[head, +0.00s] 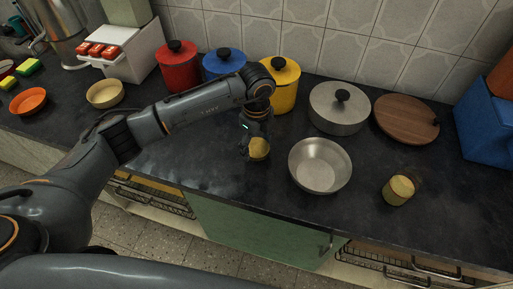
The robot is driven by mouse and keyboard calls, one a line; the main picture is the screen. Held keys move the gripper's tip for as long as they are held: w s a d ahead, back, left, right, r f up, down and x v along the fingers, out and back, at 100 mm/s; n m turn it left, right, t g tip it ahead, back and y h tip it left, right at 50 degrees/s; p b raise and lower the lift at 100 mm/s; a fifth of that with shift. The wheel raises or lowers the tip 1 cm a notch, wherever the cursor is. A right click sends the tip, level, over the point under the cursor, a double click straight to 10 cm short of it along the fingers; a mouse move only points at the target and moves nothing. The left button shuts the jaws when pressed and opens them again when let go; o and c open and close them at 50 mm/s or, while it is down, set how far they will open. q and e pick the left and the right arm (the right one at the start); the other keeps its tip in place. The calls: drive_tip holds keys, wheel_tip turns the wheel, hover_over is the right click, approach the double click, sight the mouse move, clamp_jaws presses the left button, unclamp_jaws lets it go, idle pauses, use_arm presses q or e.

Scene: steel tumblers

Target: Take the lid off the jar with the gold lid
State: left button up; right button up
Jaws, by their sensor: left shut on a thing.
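My left gripper (248,143) is low over the counter, left of the steel bowl, and is shut on a small round gold piece that looks like the gold lid (260,149). The fingers partly hide it. I cannot tell whether a jar is under it or whether it touches the counter. A small yellowish jar (397,191) stands on the counter to the right of the bowl; its top looks dull gold-brown. My right gripper is not in view.
A steel bowl (320,170) is close on the right of my left gripper. Behind stand a yellow pot (284,93), a blue pot (222,66), a red pot (177,70) and a grey pot (340,112). A wooden board (403,118) and blue bin (486,132) are at right.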

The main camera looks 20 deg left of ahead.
sight(256, 146)
use_arm(q)
wheel_tip(256, 146, down, 3)
drive_tip(key=shift+w+f+p, duration=0.1)
drive_tip(key=shift+p, duration=0.5)
drive_tip(key=shift+f, duration=0.1)
drive_tip(key=shift+f, duration=0.1)
drive_tip(key=o, duration=1.3)
